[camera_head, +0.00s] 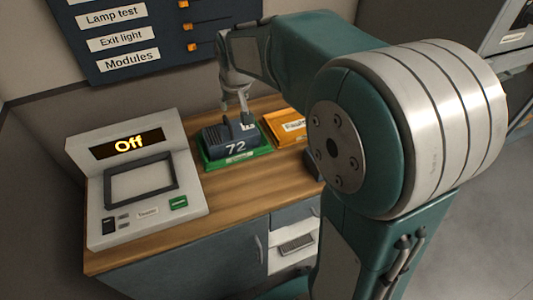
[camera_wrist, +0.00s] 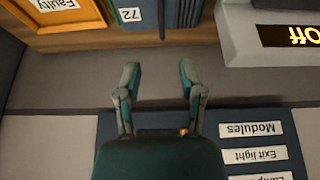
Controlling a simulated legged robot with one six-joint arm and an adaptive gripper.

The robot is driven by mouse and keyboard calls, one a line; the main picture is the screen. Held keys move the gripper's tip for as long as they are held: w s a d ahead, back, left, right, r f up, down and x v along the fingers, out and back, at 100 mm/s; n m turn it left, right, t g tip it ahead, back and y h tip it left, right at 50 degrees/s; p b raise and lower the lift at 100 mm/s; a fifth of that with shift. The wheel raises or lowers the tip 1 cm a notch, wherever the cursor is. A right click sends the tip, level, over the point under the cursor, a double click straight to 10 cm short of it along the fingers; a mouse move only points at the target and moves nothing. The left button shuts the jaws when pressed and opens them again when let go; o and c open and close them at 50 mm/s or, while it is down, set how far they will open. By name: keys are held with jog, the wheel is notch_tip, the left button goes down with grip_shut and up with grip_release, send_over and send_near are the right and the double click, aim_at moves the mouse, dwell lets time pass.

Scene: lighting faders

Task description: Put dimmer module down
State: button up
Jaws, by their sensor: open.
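The dimmer module (camera_head: 218,138) is a dark blue ribbed block marked 72. It sits upright on a green tray (camera_head: 255,153) on the wooden counter. My gripper (camera_head: 241,101) is above and behind the module in the head view. In the wrist view my gripper (camera_wrist: 160,78) is open with nothing between its fingers. The module (camera_wrist: 184,12) shows at the top edge of that view, apart from the fingertips and partly cut off.
An orange tray labelled Faulty (camera_head: 281,130) lies right of the green one. A grey console (camera_head: 92,188) with a display reading Off stands at left. A dark wall panel (camera_head: 125,30) with labelled orange switches is behind. The counter (camera_head: 150,255) is clear in front.

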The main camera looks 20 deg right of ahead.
jog(key=s+r, duration=0.2)
jog(key=s, duration=2.4)
jog(key=shift+r+t, duration=0.25)
jog(key=shift+t, duration=0.15)
